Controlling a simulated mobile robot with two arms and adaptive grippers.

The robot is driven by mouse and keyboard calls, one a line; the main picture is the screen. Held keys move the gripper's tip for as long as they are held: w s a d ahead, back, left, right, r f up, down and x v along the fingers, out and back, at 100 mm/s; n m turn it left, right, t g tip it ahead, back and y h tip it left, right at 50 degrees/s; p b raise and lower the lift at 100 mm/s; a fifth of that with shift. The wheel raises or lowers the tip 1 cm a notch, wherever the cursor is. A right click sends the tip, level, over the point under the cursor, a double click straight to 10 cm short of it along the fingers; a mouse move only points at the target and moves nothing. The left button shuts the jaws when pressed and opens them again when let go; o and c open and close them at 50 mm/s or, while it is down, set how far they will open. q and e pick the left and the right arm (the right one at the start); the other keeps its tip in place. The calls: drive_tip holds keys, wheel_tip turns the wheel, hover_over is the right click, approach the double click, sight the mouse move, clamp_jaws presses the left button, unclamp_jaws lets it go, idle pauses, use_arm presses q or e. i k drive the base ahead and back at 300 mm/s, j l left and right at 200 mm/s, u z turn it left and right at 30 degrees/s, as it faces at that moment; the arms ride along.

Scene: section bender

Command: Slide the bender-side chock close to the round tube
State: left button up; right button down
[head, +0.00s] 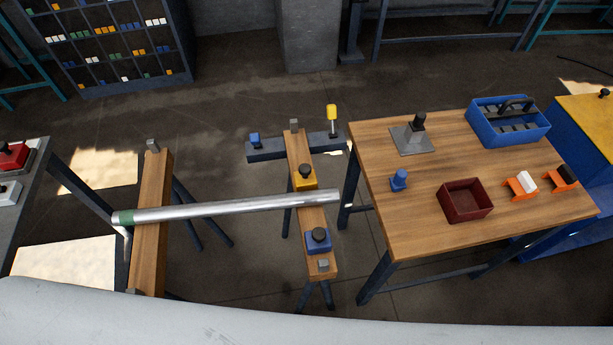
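A long round silver tube (230,208) with a green band at its left end lies across two wooden-topped trestles. On the right trestle (312,219), a yellow chock (304,181) with a black knob sits at the far side of the tube, very close to it; whether they touch is not clear. A blue chock (318,243) with a black knob sits on the near side, with bare wood between it and the tube. The frame does not make plain which chock is the bender-side one. Neither gripper is in view.
The left trestle (152,220) carries the tube's green end. A wooden table (400,220) at right holds a blue tote (508,128), a dark red bin (465,205) and small parts. A dark crossbar (265,154) with a yellow-topped post (332,115) lies behind the right trestle.

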sight(318, 240)
drive_tip(key=u, duration=0.9)
drive_tip(key=l+u, duration=0.15)
drive_tip(key=l, duration=0.35)
